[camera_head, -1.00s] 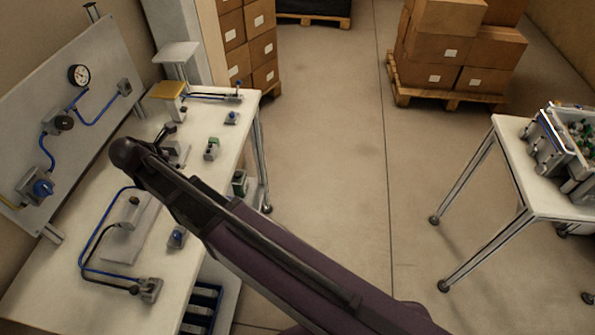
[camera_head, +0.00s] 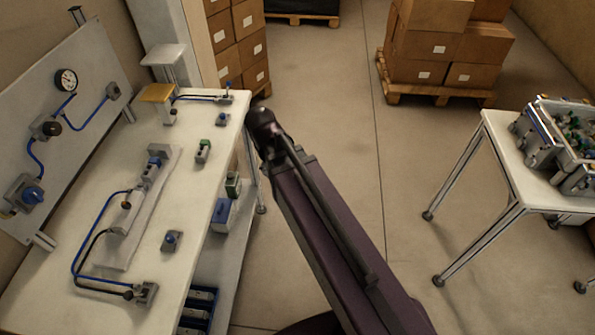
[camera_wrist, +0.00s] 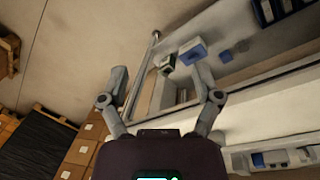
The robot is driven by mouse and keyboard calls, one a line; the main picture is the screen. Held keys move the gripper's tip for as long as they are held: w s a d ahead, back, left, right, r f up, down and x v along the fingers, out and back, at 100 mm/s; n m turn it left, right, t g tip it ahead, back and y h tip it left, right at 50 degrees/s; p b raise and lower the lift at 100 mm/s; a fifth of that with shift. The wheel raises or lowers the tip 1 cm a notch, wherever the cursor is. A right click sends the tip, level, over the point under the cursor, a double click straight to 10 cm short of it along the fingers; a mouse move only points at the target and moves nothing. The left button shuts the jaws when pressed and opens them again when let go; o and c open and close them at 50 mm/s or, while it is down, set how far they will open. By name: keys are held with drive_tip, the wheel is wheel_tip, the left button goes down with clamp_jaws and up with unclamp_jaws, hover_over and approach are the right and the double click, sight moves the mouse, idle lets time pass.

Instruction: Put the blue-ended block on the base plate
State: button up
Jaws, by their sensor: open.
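The pale base plate (camera_head: 108,268) lies lengthwise on the white workbench in the head view. A grey block with blue on it (camera_head: 150,173) sits on its far part, beside a dark-topped grey piece (camera_head: 158,152); I cannot tell if this is the blue-ended block. My gripper (camera_wrist: 160,72) is open and empty in the wrist view, above the floor and bench edge, away from the plate. Its fingers are not visible in the head view.
A green-ended block (camera_head: 203,151) stands on the bench. A blue block (camera_head: 222,214) and a green one (camera_head: 233,185) sit below the bench edge. An upright panel (camera_head: 60,125) borders the left. A second table (camera_head: 515,165) stands right. Open floor (camera_head: 330,130) lies between.

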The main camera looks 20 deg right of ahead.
drive_tip(key=s+d+m+y, duration=0.1)
drive_tip(key=s+d+m, duration=0.3)
drive_tip(key=d+m, duration=0.1)
drive_tip(key=shift+s+d+m+g+y, duration=0.2)
drive_tip(key=shift+d+m+g+y, duration=0.1)
drive_tip(key=shift+d+m+g, duration=0.15)
drive_tip(key=shift+f, duration=0.1)
drive_tip(key=c, duration=0.3)
drive_tip(key=shift+c, duration=0.2)
drive_tip(key=shift+a, duration=0.1)
